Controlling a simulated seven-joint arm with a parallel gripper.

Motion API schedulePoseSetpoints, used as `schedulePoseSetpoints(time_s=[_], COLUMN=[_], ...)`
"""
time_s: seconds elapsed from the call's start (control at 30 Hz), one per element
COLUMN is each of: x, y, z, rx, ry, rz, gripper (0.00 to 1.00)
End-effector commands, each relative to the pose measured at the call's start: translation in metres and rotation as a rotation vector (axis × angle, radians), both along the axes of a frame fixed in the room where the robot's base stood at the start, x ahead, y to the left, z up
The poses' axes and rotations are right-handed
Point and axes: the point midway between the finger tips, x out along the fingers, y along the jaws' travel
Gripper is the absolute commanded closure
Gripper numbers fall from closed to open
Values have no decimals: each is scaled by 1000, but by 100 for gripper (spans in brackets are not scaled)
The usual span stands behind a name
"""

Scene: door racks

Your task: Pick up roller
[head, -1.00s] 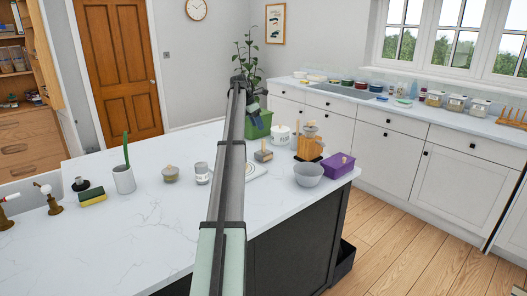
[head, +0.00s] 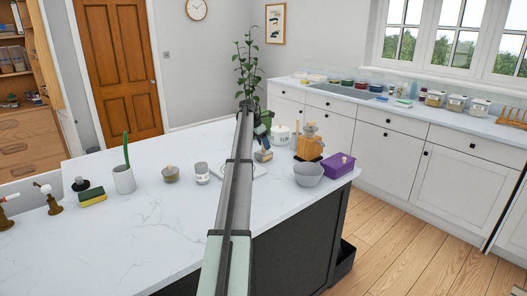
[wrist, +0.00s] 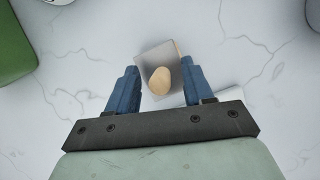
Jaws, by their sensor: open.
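A small grey block with a light wooden knob, which I take to be the roller (head: 264,156), stands on the white marble island. In the wrist view the roller (wrist: 152,60) lies between my fingers, its knob near the middle of the gap. My gripper (wrist: 160,68) is open, with one blue finger on each side of the roller. I cannot tell whether the fingers touch it. In the head view my gripper (head: 263,140) is right above the roller and hides part of it.
A white lidded pot (head: 281,135), a wooden block holder (head: 309,147), a grey bowl (head: 308,174) and a purple box (head: 338,166) stand to the right. A glass jar (head: 202,173) stands to the left. A green container (wrist: 14,42) is close by in the wrist view.

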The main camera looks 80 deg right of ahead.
Motion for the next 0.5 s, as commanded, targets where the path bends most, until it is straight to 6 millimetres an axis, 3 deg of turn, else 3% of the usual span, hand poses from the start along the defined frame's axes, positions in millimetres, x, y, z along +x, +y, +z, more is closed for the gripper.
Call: schedulePoseSetpoints(time_s=[0.13, 0.37, 0.5], x=[-5, -6, -6], y=[-3, -4, -4], z=[-15, -16, -16], rx=[1, 0, 0], ry=[1, 0, 0], rz=[0, 0, 0], gripper=[49, 49, 60])
